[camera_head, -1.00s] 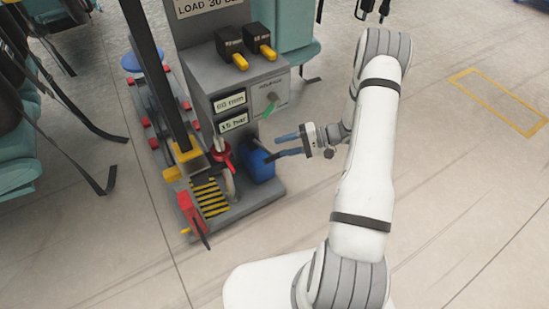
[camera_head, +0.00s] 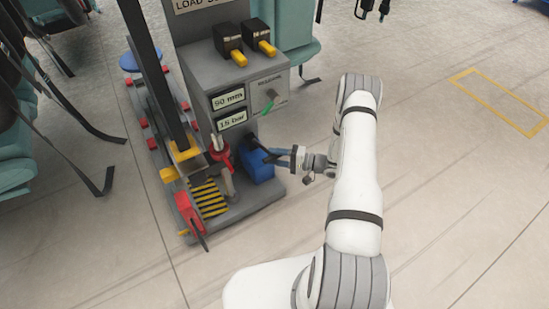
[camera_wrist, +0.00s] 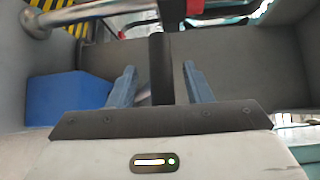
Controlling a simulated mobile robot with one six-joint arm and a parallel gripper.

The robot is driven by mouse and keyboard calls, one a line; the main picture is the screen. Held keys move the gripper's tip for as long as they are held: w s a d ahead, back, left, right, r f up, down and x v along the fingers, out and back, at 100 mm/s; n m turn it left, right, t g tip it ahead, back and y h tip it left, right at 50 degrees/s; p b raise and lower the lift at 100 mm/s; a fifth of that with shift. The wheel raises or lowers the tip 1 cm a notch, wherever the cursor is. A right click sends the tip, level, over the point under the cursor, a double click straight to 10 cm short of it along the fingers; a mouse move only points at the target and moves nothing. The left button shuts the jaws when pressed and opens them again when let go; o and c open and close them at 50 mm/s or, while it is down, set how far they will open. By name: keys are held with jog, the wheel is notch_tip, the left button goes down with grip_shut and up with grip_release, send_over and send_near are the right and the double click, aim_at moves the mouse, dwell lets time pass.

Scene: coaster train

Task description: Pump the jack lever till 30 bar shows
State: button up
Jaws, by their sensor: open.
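The black jack lever (camera_head: 259,147) slants down to the right above a blue box (camera_head: 257,168) at the foot of the grey machine. A lower display (camera_head: 232,119) reads 15 bar. My gripper (camera_head: 277,154) is open at the lever's outer end, to the right of the blue box. In the wrist view, the lever's black grip (camera_wrist: 157,62) stands between the two blue fingers of my gripper (camera_wrist: 159,72), with visible gaps on both sides. The blue box (camera_wrist: 66,98) is at the left there. The contact of fingers and grip cannot be seen.
The display above (camera_head: 228,99) seems to read 50 mm. A red part (camera_head: 220,152) and a striped plate (camera_head: 209,198) are at the left.

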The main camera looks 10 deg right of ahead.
jog(key=shift+w+a, duration=0.15)
jog(key=shift+a, duration=0.2)
jog(key=shift+c, duration=0.6)
grip_shut()
